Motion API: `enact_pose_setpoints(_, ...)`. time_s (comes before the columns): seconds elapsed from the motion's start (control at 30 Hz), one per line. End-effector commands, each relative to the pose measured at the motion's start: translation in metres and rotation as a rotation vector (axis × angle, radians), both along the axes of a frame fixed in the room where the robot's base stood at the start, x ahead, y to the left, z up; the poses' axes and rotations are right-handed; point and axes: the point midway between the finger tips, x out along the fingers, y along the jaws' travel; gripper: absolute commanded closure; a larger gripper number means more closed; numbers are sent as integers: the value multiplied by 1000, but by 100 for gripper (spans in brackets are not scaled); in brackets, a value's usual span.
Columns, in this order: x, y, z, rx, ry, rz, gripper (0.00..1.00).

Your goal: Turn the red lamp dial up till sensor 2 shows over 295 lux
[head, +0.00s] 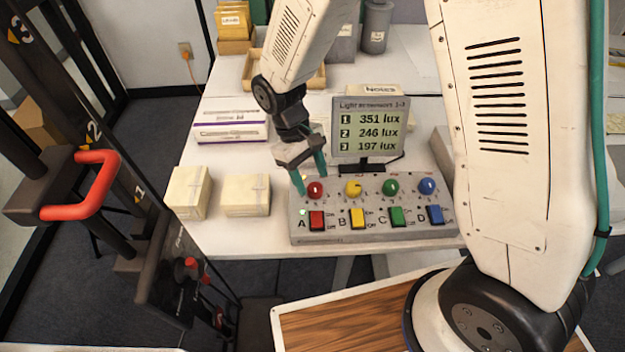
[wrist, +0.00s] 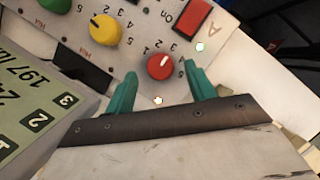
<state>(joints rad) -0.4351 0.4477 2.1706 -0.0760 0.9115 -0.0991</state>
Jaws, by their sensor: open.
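The red dial (head: 315,189) sits at the left end of the grey control panel (head: 370,233), above the red switch marked A (head: 317,219). My gripper (head: 312,183) is open, its green fingers one on each side of the red dial. In the wrist view the red dial (wrist: 160,66) lies between and just beyond the fingertips of my gripper (wrist: 162,78), with gaps on both sides. The display (head: 370,130) reads sensor 1 at 351 lux, sensor 2 at 246 lux and sensor 3 at 197 lux.
The yellow (head: 354,188), green (head: 390,187) and blue (head: 427,186) dials stand in a row right of the red one, each with a switch below. Two pale boxes (head: 188,192) (head: 246,195) stand left of the panel. A wooden tray (head: 253,78) lies behind.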

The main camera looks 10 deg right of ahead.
Motion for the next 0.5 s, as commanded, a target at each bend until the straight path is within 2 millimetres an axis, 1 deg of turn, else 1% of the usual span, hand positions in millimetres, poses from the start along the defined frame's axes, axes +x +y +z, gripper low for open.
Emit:
enact_pose_setpoints(0.03,4,2,9,1,-3,0,45)
enact_pose_setpoints(0.1,8,5,21,1,-4,0,45)
enact_pose_setpoints(0.23,14,9,39,0,-2,0,45)
enact_pose_setpoints(0.33,17,11,48,0,-2,0,45)
enact_pose_setpoints(0.5,18,12,53,-1,1,0,45)
